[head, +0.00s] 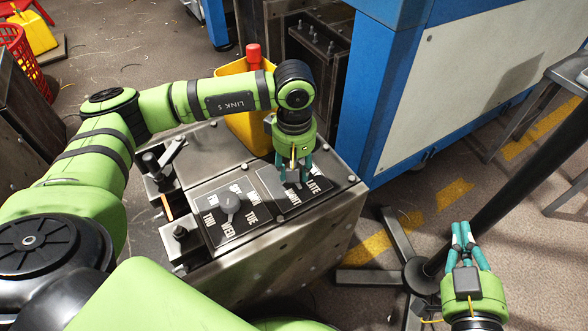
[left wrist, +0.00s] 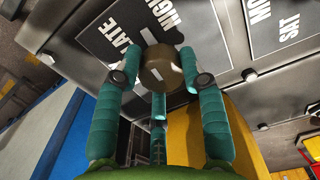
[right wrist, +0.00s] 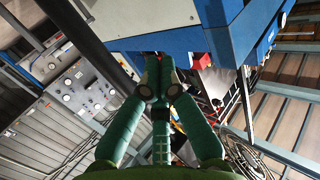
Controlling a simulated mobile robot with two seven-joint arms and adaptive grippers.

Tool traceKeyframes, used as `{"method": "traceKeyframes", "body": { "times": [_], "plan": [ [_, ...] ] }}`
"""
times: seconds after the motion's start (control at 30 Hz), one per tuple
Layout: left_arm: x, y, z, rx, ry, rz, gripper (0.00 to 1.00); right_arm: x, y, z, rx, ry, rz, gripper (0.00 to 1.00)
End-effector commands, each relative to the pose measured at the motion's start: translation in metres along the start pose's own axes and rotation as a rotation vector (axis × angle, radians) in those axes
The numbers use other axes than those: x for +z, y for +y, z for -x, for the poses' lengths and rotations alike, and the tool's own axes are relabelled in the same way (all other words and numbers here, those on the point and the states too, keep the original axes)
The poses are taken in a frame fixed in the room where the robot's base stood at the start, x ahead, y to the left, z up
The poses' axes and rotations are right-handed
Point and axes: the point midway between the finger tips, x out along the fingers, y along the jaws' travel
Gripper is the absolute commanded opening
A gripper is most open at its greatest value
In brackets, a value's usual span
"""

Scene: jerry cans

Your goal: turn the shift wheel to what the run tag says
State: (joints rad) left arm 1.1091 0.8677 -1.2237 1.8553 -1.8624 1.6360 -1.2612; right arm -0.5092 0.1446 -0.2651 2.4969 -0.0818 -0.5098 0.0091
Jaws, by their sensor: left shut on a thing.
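My left gripper (head: 293,178) reaches down onto the shift plate (head: 322,188), which shows the words LATE and NIGHT. In the left wrist view, its teal fingers (left wrist: 160,66) are shut on the round brown shift wheel (left wrist: 158,72). In the head view the wheel is mostly hidden by the fingers, and I cannot tell where it points. A second wheel (head: 229,204) sits on the neighbouring day plate with THU, WED and TUE. My right gripper (head: 462,232) is shut and empty, off to the right above the floor. I cannot make out the run tag.
A yellow container (head: 243,126) stands behind the plates, partly behind my left arm, with a red top (head: 254,54). Clamp-like metal parts (head: 165,160) line the left of the metal bench. A blue and white machine (head: 440,90) stands close on the right.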

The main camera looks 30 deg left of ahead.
Motion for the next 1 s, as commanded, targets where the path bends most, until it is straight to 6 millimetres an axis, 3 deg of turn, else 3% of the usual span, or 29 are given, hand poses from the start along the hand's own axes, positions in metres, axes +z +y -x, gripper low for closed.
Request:
{"method": "traceKeyframes", "body": {
  "times": [0.2,0.4,0.7,1.0],
  "plan": [
    [0.007,0.001,-0.004,0.004,-0.015,-0.196,0.08,-0.061,-0.016,0.008,-0.035,0.336,0.009,0.0],
    [0.007,0.0,-0.003,0.003,-0.015,-0.326,0.08,-0.103,-0.026,0.029,-0.06,0.574,0.01,0.0],
    [0.006,-0.002,-0.003,-0.001,-0.015,-0.431,0.08,-0.133,-0.034,0.053,-0.082,0.767,0.007,0.0],
    [0.006,-0.003,-0.003,-0.004,-0.016,-0.451,0.08,-0.138,-0.036,0.059,-0.086,0.805,0.006,0.0]
  ]
}}
